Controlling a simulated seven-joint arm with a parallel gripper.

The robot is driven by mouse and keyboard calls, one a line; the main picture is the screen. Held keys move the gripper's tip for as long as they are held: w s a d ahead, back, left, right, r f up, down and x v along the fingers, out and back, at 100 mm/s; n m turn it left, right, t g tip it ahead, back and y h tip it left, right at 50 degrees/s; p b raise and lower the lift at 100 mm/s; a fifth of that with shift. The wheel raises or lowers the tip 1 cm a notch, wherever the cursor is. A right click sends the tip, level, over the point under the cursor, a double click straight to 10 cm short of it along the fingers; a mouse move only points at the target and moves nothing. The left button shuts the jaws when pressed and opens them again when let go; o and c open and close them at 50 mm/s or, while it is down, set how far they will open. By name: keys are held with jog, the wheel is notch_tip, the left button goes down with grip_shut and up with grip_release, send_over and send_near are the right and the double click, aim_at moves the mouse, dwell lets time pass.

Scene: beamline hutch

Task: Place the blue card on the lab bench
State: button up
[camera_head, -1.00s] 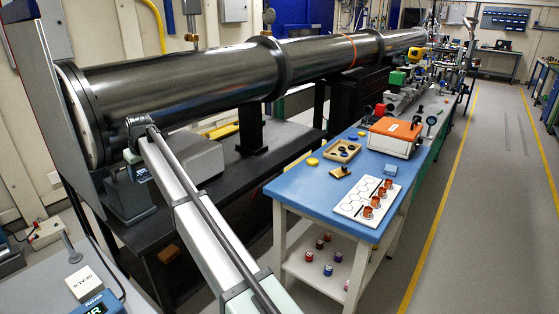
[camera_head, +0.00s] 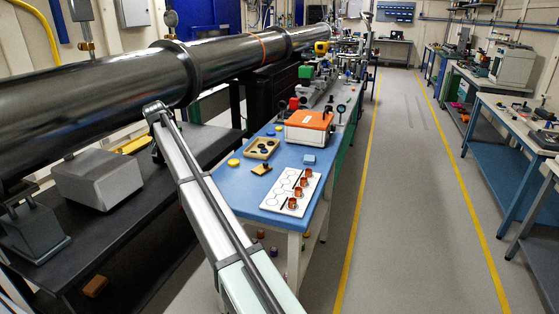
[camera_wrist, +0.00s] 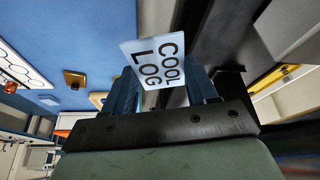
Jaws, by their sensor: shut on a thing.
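My gripper (camera_wrist: 163,88) is shut on a pale blue card (camera_wrist: 153,58) with dark print reading "COOL LOG". The card stands out beyond the two blue fingers in the wrist view. In the head view my arm reaches up from the bottom, and neither gripper nor card can be made out. A blue-topped bench (camera_head: 243,192) stands right of my arm; its blue top (camera_wrist: 85,25) also shows in the wrist view. Another bench (camera_head: 514,127) with a pale top stands at the right. I cannot tell which is the lab bench.
A large dark pipe (camera_head: 90,97) runs along the left. The grey aisle floor (camera_head: 410,200) is clear.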

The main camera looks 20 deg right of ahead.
jog(key=d+m+g+h, duration=0.1)
jog(key=d+m, duration=0.3)
jog(key=d, duration=0.9)
jog(key=shift+w+d+f, duration=0.1)
jog(key=shift+w+f, duration=0.05)
jog(key=shift+f, duration=3.5)
jog(key=shift+w+d+f, duration=0.1)
jog(key=shift+w+f, duration=0.05)
jog(key=shift+f, duration=3.45)
jog(key=shift+f, duration=0.1)
jog(key=o, duration=1)
jog(key=v, duration=1.2)
jog(key=shift+a, duration=0.1)
